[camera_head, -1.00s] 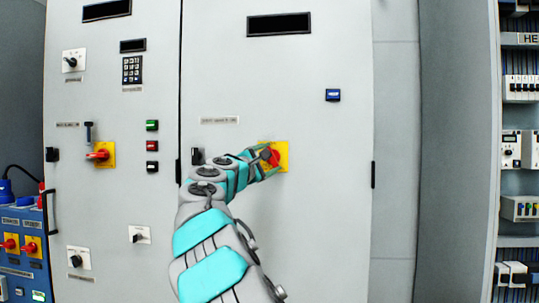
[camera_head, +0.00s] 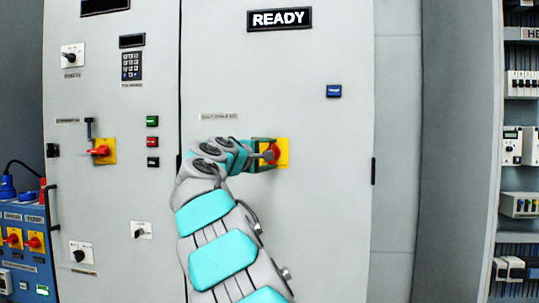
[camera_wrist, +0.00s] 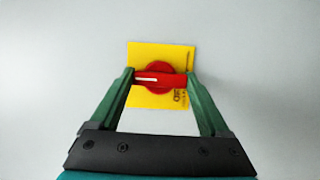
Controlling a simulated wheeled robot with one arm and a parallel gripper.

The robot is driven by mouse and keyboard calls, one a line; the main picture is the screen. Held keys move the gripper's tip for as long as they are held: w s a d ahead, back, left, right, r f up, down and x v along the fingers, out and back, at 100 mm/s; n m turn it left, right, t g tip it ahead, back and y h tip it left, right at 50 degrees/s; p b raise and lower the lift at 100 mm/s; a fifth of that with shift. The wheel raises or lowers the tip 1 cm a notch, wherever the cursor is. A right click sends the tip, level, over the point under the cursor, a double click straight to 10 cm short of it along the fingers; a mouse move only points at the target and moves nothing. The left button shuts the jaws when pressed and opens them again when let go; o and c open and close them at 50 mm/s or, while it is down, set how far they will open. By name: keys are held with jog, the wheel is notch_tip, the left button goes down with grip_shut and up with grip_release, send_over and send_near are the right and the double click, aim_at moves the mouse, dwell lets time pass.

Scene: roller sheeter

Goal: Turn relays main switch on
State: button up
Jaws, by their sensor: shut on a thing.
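The red rotary switch on a yellow plate (camera_head: 283,147) is on the right grey cabinet door. My gripper (camera_head: 269,153) is at this switch, its arm partly covering the plate. In the wrist view, the red knob (camera_wrist: 160,79) lies with its handle across the picture, a white mark on its left half. The green fingers of my gripper (camera_wrist: 160,80) are shut on the two ends of the handle. Lettering on the plate's right side is partly hidden by a finger. The display (camera_head: 279,19) above reads "READY".
Another red switch on a yellow plate (camera_head: 104,151) is on the left door, beside green, red and black buttons. A blue button (camera_head: 333,91) is at upper right. A blue box (camera_head: 27,240) stands at lower left. Open shelves with electrical modules (camera_head: 520,150) are at the right.

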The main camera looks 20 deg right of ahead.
jog(key=o, duration=1.2)
jog(key=b+v, duration=0.1)
jog(key=v, duration=0.6)
jog(key=shift+s+a, duration=0.25)
jog(key=shift+a, duration=0.1)
